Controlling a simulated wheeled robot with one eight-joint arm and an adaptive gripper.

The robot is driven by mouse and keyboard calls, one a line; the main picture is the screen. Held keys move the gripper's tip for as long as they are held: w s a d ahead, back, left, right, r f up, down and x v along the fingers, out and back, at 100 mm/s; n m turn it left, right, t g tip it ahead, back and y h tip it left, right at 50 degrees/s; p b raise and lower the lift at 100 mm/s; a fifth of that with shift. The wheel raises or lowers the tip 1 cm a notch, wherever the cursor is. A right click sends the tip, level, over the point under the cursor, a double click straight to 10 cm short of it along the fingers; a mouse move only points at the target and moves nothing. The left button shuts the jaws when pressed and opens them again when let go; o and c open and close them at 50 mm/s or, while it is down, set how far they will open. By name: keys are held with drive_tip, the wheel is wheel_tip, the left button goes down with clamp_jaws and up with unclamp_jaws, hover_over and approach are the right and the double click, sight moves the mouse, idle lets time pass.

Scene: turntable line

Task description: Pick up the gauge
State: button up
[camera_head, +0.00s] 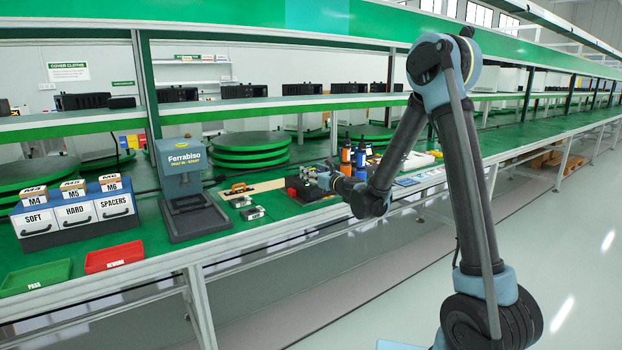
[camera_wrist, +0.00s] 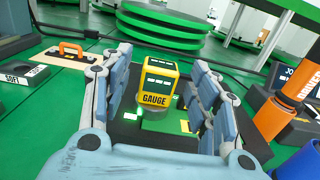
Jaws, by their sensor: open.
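The gauge (camera_wrist: 158,84) is a small yellow box with dark windows on top and the word GAUGE on its front. In the wrist view it stands upright at the centre, over a dark base with a green pad (camera_wrist: 165,125). My gripper (camera_wrist: 162,72) is open, with one blue-grey finger on each side of the gauge and a visible gap on both sides. In the head view my gripper (camera_head: 326,179) is low over the green bench, and I cannot make out the gauge there.
An orange-handled float (camera_wrist: 72,52) and a SOFT block (camera_wrist: 26,76) lie to the left. In the head view a Ferrabiso press (camera_head: 185,180), a green tray (camera_head: 36,278) and a red tray (camera_head: 114,259) are farther left.

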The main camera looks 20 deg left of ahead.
drive_tip(key=shift+x, duration=1.2)
drive_tip(key=shift+c, duration=0.2)
clamp_jaws()
